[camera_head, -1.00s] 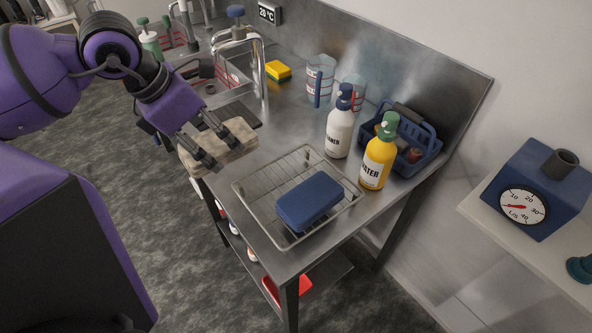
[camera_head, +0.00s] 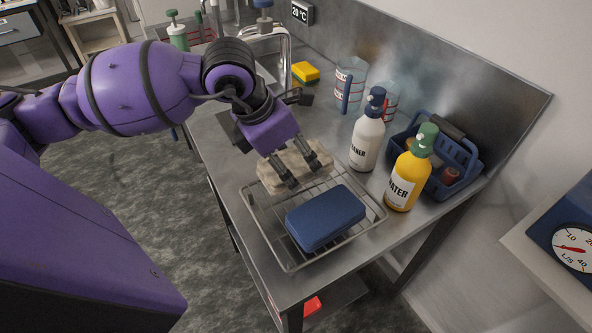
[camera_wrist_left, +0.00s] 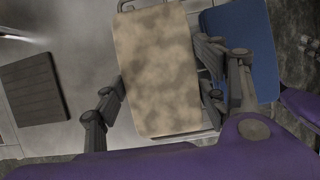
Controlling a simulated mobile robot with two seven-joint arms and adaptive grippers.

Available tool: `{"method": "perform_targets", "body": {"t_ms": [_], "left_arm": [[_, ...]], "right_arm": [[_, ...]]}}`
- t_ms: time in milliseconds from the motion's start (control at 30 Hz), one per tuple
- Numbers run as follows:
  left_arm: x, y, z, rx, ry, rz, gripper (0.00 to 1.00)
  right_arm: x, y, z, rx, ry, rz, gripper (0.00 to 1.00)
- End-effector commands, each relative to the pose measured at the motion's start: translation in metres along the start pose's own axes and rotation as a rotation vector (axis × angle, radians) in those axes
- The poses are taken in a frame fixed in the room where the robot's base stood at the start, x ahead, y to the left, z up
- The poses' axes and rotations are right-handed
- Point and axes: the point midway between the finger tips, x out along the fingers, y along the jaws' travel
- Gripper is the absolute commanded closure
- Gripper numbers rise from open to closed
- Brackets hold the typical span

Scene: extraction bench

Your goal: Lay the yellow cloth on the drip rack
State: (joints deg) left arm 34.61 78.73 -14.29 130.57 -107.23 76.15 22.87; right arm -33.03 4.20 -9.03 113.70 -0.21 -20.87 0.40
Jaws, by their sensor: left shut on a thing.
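My left gripper (camera_head: 301,172) is shut on a beige, brown-mottled folded pad (camera_head: 266,177), which looks more stained tan than yellow. It holds the pad over the far end of the wire drip rack (camera_head: 272,246); I cannot tell if the pad touches the wires. In the left wrist view the pad (camera_wrist_left: 158,70) lies between the two fingers. A blue folded pad (camera_head: 325,217) lies on the near part of the rack, beside the held pad, and also shows in the left wrist view (camera_wrist_left: 245,45). My right gripper is out of view.
A white bottle (camera_head: 367,143) and a yellow bottle (camera_head: 405,183) stand right of the rack, before a blue caddy (camera_head: 463,160). Beakers (camera_head: 349,84) and a yellow sponge (camera_head: 306,71) stand farther back. A dark mat (camera_wrist_left: 33,88) lies beside the rack.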

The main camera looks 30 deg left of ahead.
Motion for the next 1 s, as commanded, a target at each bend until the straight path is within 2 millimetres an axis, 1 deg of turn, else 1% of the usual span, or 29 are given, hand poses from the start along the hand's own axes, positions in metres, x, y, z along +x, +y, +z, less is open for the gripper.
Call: {"method": "perform_targets", "body": {"t_ms": [133, 333, 567, 700, 733, 833, 867, 1000], "left_arm": [[0.011, -0.003, 0.004, 0.001, -0.001, -0.002, 0.59], [0.035, -0.002, -0.009, -0.001, 0.001, 0.0, 0.59], [0.036, -0.002, -0.009, 0.001, -0.001, 0.001, 0.59], [0.041, -0.002, -0.011, 0.001, 0.001, 0.0, 0.59], [0.04, -0.002, -0.01, 0.001, 0.0, 0.001, 0.3], [0.039, -0.002, -0.01, 0.001, -0.001, 0.001, 0.17], [0.039, -0.002, -0.01, 0.001, -0.001, 0.001, 0.15], [0.039, -0.001, -0.01, 0.001, 0.0, 0.001, 0.15]], "right_arm": [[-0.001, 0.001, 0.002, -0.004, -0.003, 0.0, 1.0], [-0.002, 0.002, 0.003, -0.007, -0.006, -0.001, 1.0], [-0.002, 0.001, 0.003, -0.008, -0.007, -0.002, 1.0], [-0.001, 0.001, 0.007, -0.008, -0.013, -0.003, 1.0], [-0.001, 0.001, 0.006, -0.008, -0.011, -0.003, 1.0], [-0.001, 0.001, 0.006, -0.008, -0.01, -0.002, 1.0], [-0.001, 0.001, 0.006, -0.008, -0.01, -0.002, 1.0], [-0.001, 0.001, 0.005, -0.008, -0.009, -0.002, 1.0]]}}
